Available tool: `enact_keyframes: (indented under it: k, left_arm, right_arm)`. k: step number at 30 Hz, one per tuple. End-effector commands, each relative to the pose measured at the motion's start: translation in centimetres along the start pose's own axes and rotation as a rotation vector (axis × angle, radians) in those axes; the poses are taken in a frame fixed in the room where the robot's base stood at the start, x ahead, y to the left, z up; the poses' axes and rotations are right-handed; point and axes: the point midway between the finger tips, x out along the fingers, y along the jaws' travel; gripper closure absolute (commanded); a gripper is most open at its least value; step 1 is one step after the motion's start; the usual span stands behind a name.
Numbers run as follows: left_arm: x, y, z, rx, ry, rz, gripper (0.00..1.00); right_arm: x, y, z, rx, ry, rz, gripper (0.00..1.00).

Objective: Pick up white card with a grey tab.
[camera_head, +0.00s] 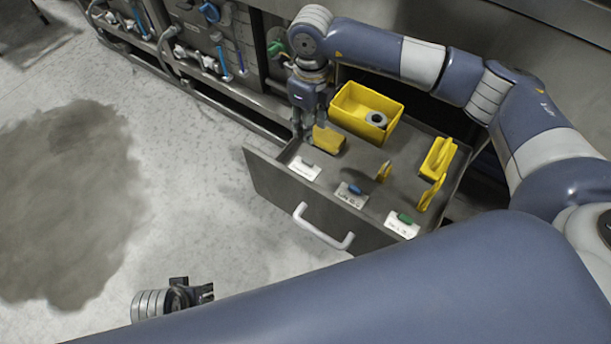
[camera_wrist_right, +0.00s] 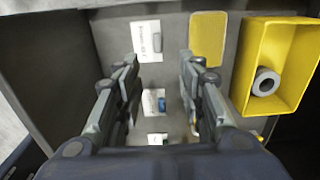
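The white card with a grey tab (camera_head: 304,170) lies flat in the open drawer, near its front left corner. It also shows in the right wrist view (camera_wrist_right: 146,42), just beyond my fingertips, its grey tab on its right side. My right gripper (camera_head: 309,132) hangs over the drawer's left end, behind the card in the head view. In the right wrist view (camera_wrist_right: 158,62) its two fingers are apart with nothing between them. My left gripper (camera_head: 207,293) is low at the bottom left, over the floor and away from the drawer; its finger opening is unclear.
The drawer also holds a blue-tab card (camera_head: 347,199), a green-tab card (camera_head: 397,229), a yellow block (camera_head: 329,141), a yellow bin (camera_head: 345,105) with a grey ring (camera_head: 376,118), and yellow pieces (camera_head: 437,157) at right. The drawer handle (camera_head: 322,235) sticks out in front.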

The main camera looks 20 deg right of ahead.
Motion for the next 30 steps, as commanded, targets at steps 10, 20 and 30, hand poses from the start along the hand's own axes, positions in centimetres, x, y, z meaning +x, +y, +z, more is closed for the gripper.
enact_keyframes:
  k: [10,20,30]
  left_arm:
    - [-3.5,-0.2,-0.7,-0.004,0.027,-0.005,0.6]
    - [-6.1,-0.3,-0.9,-0.005,0.04,-0.007,0.6]
    - [-8.4,-0.4,-0.7,-0.006,0.052,-0.009,0.6]
  right_arm:
    - [3.6,0.0,0.0,0.001,0.001,0.0,0.64]
    - [8.0,0.1,0.0,0.0,0.0,0.001,0.64]
    - [12.2,0.6,-0.4,0.0,0.002,0.001,0.64]
